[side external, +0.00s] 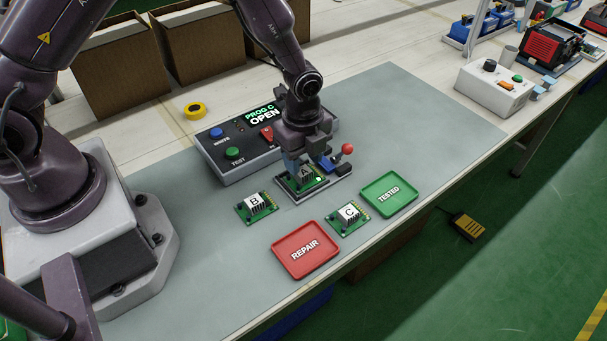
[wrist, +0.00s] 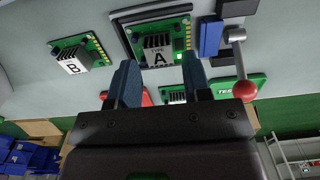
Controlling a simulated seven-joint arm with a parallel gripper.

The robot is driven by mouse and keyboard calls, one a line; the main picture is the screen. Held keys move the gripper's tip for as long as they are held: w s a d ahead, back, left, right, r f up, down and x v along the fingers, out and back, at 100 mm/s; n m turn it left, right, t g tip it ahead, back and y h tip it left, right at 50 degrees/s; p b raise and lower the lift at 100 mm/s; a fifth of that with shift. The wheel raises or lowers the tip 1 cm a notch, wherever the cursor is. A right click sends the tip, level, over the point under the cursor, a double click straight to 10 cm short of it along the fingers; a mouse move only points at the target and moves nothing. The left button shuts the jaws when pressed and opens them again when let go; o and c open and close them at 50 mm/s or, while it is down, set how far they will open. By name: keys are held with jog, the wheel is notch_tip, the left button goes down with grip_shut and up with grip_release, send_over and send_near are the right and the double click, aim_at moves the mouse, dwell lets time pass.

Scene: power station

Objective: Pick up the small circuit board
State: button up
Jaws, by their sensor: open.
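A small green circuit board marked A (side external: 318,182) sits in a dark fixture (side external: 300,197) in front of the control box; it also shows in the wrist view (wrist: 178,32). Board B (side external: 243,208) lies on the mat to its left, also in the wrist view (wrist: 97,47). Board C (side external: 337,224) lies to the front right; my gripper partly hides it in the wrist view (wrist: 172,97). My gripper (side external: 307,170) is open and points down over board A. In the wrist view its blue fingers (wrist: 160,68) appear on either side of board A's near end. I cannot tell whether they touch it.
A lever with a red ball (side external: 347,149) stands close right of my gripper. The control box (side external: 236,160), reading "OPEN", is behind. A red REPAIR tray (side external: 283,262) and green TESTED tray (side external: 401,181) lie in front and right. The mat's right side is clear.

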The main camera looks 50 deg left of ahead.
aim_at(302, 169)
notch_tip(302, 169, down, 4)
jog(key=shift+a+r, duration=0.15)
jog(key=shift+r, duration=0.05)
jog(key=c, duration=0.7)
jog(key=shift+r, duration=0.15)
